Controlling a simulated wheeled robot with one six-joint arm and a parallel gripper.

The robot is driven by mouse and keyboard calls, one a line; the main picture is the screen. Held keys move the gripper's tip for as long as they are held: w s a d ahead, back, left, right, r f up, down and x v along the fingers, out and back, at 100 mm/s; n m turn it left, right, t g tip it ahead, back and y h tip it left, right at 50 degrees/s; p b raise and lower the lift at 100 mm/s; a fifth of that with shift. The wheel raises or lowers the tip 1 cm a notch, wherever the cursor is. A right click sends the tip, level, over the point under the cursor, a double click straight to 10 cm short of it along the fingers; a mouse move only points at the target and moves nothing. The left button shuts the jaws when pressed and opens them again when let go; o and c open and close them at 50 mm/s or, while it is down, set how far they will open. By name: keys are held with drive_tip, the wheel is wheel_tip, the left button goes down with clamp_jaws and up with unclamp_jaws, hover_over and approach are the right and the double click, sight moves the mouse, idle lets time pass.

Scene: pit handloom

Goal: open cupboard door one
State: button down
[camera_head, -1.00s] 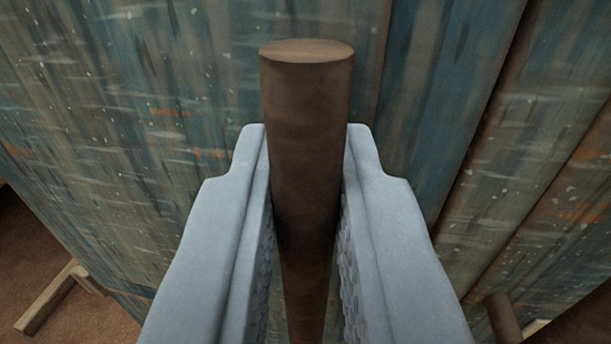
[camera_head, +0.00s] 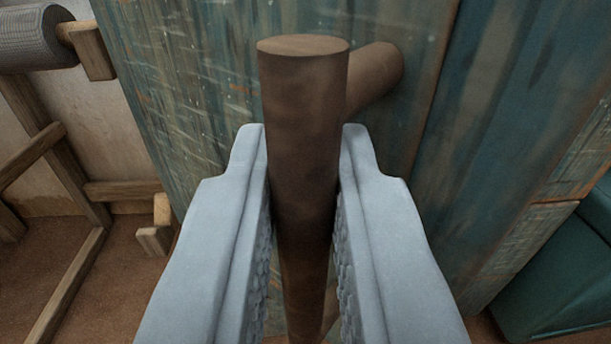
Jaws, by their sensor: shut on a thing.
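My gripper (camera_head: 305,165) is shut on a brown round bar handle (camera_head: 303,110), with one grey finger on each side. The handle stands upright between the fingers, and its top end rises above them. A brown post (camera_head: 375,75) joins it from behind at the right. The cupboard door (camera_head: 190,90) behind it has worn blue-green and grey paint. The door's right edge shows right of the post, beside another blue painted panel (camera_head: 505,110). The lower part of the handle is partly hidden by the fingers.
A wooden frame (camera_head: 75,180) with slanted beams stands at the left on a brown floor (camera_head: 110,280). A grey roll (camera_head: 35,38) on a wooden bar is at the top left. A dark teal box-like thing (camera_head: 560,275) is at the lower right.

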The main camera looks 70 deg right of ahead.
drive_tip(key=w+a+m+g, duration=0.3)
drive_tip(key=w+a+g, duration=0.1)
drive_tip(key=w+a, duration=0.4)
drive_tip(key=shift+w+a+g+h, duration=0.2)
drive_tip(key=shift+w+g+h, duration=0.15)
drive_tip(key=shift+w, duration=0.85)
drive_tip(key=c, duration=1.5)
unclamp_jaws()
drive_tip(key=a, duration=1.7)
drive_tip(key=shift+s+a, duration=0.15)
drive_tip(key=shift+s, duration=0.3)
